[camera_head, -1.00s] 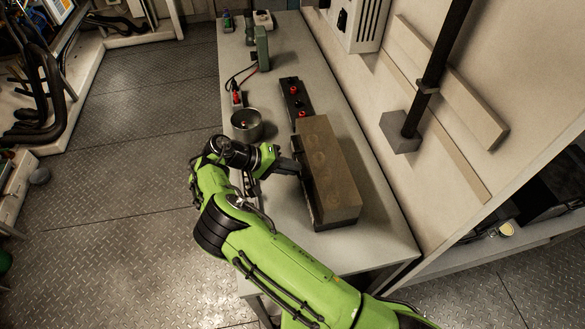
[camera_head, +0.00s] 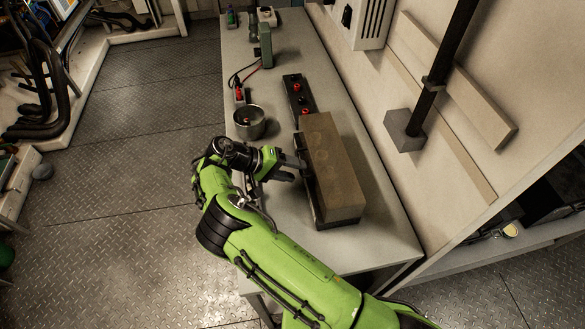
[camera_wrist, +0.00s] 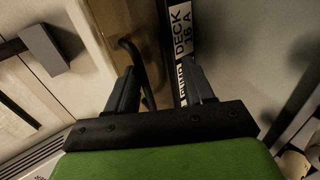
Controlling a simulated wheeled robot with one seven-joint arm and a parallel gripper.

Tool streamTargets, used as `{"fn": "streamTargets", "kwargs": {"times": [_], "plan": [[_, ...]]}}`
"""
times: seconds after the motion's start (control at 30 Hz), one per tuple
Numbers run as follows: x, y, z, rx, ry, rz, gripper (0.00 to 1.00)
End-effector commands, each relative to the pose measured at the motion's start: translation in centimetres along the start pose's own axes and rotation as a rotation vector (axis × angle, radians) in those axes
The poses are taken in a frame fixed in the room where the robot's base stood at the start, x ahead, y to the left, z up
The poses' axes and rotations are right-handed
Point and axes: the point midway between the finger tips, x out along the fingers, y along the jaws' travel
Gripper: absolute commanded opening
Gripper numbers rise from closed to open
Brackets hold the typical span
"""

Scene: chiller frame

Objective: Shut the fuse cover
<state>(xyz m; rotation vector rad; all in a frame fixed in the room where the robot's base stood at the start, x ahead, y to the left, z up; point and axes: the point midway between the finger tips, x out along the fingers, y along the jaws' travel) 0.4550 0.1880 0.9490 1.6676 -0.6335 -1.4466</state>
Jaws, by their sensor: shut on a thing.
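The fuse cover (camera_head: 332,170) is a long brown lid over a dark base (camera_head: 312,205) on the bench. It appears lowered over the base; I cannot tell whether it is fully closed. My gripper (camera_head: 297,165) is at the cover's left long side. In the wrist view, my gripper (camera_wrist: 162,80) has its two fingers on either side of a dark curved handle (camera_wrist: 131,48), shut on it, though the contact is hard to see. Beside it is the dark base edge with a white "DECK 16 A" label (camera_wrist: 182,40). Part of the brown cover (camera_wrist: 108,25) shows there.
On the grey bench (camera_head: 375,235), a metal bowl (camera_head: 250,122) stands left of the cover. A black panel with red knobs (camera_head: 297,92) lies behind it. A green device (camera_head: 265,48) stands farther back.

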Motion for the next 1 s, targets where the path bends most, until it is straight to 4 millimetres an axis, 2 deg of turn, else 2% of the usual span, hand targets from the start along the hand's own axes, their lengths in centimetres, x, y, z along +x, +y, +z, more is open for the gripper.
{"fn": "streamTargets", "kwargs": {"times": [0.03,0.27,0.37,0.6,0.8,1.0], "plan": [[-0.1,-0.5,0.1,-0.013,0.002,-0.006,0.36],[-0.8,-0.5,0.0,-0.012,0.008,-0.007,0.36],[-2.8,-0.5,0.0,-0.012,0.013,-0.007,0.36],[-9.1,-0.1,0.1,-0.004,0.010,-0.003,0.36],[-11.2,0.0,0.1,-0.001,0.003,-0.008,0.36],[-11.9,0.2,0.2,0.001,0.001,-0.001,0.36]]}}
